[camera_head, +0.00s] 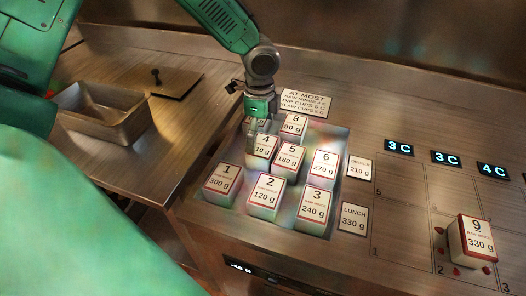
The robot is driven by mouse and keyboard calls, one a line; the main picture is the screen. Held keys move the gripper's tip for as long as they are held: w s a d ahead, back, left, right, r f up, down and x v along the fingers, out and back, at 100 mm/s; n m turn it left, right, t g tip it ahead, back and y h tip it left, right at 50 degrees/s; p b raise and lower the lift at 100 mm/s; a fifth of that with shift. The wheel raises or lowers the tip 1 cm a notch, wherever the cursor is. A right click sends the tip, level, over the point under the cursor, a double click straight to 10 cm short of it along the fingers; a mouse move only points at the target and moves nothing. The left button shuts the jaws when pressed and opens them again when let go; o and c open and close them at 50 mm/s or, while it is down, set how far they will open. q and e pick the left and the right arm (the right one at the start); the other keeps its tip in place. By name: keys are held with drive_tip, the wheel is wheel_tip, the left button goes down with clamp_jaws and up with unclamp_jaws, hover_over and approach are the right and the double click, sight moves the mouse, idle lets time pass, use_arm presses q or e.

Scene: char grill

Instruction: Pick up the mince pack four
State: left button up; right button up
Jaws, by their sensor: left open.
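Mince pack four (262,149) is a small white block with a red-edged label that shows a 4 and a weight partly covered. It sits in the shallow recess of the counter, among other numbered packs. My left gripper (258,126) comes down from above and is open at the back edge of pack four. Its fingers overlap the top of the pack's label in the picture. I cannot tell whether they touch the pack. Another pack behind the gripper is mostly hidden. My right gripper is out of view.
Pack five (288,158) stands close to the right of pack four, pack one (223,184) at front left, pack eight (293,125) behind. Pack nine (472,241) stands apart on a marked grid at right. An empty metal tray (103,124) lies at left. A sign (305,102) lies behind the recess.

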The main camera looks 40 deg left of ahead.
sight(264, 145)
use_arm(q)
drive_tip(key=shift+a+f, duration=0.1)
drive_tip(key=shift+f, duration=0.5)
drive_tip(key=f, duration=0.1)
drive_tip(key=d+f, duration=0.1)
drive_tip(key=f, duration=0.2)
drive_tip(key=shift+d+p, duration=0.3)
drive_tip(key=shift+w+f, duration=0.1)
drive_tip(key=shift+f, duration=0.25)
drive_tip(key=shift+a, duration=0.3)
drive_tip(key=shift+c, duration=0.8)
drive_tip(key=shift+a, duration=0.15)
drive_tip(key=c, duration=0.7)
drive_tip(key=shift+f, duration=0.1)
drive_tip(key=c, duration=0.5)
drive_tip(key=shift+d, duration=0.2)
drive_tip(key=shift+c, duration=0.5)
